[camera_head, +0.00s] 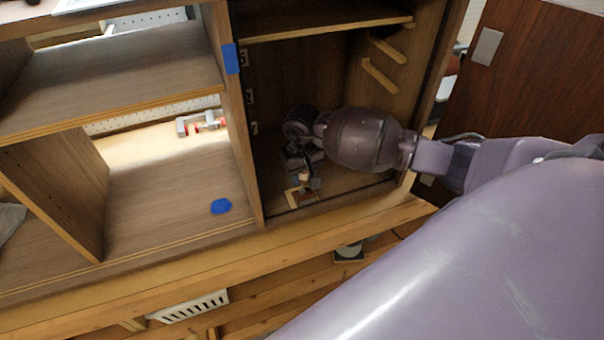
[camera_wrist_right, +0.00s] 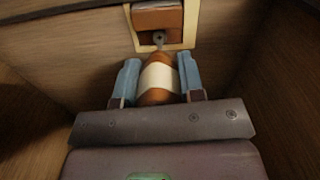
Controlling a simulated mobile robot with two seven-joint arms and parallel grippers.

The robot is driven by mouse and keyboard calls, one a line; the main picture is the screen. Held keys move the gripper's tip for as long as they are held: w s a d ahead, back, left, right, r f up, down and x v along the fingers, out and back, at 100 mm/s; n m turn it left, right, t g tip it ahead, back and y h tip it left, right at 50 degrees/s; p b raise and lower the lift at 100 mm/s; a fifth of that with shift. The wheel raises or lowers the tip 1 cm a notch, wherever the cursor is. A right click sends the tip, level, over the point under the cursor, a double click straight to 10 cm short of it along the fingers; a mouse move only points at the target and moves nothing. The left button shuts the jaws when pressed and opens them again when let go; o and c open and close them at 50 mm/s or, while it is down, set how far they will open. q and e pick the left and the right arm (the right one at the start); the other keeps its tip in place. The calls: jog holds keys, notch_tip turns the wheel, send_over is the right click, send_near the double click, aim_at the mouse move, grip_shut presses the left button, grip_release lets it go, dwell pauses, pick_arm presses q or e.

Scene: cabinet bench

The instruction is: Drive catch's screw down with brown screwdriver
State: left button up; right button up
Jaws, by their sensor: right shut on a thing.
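My right gripper (camera_head: 303,181) reaches into the right-hand cabinet compartment, low near its floor. In the right wrist view its two blue-padded fingers (camera_wrist_right: 160,80) are shut on the brown screwdriver (camera_wrist_right: 158,78), around its handle with a broad white band. The screwdriver points away from the gripper, toward the catch (camera_wrist_right: 158,17), a brown block with a pale cream frame around it. A small grey metal part shows at the block's near edge, at the screwdriver's tip; I cannot tell screw from shaft there, or whether they touch. In the head view the catch (camera_head: 292,201) is partly hidden. My left gripper is out of view.
Cabinet walls stand close on both sides of the right gripper. A wooden divider with blue tape (camera_head: 231,59) is left of it, and wooden rails (camera_head: 380,76) are above. An open dark door (camera_head: 530,70) is at right. A blue patch (camera_head: 221,206) lies in the left compartment.

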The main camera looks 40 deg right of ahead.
dwell(0.4)
dwell(0.5)
jog(key=shift+b, duration=0.55)
jog(key=shift+f, duration=0.2)
dwell(0.8)
jog(key=shift+f+b, duration=0.15)
jog(key=shift+b, duration=0.15)
dwell(0.5)
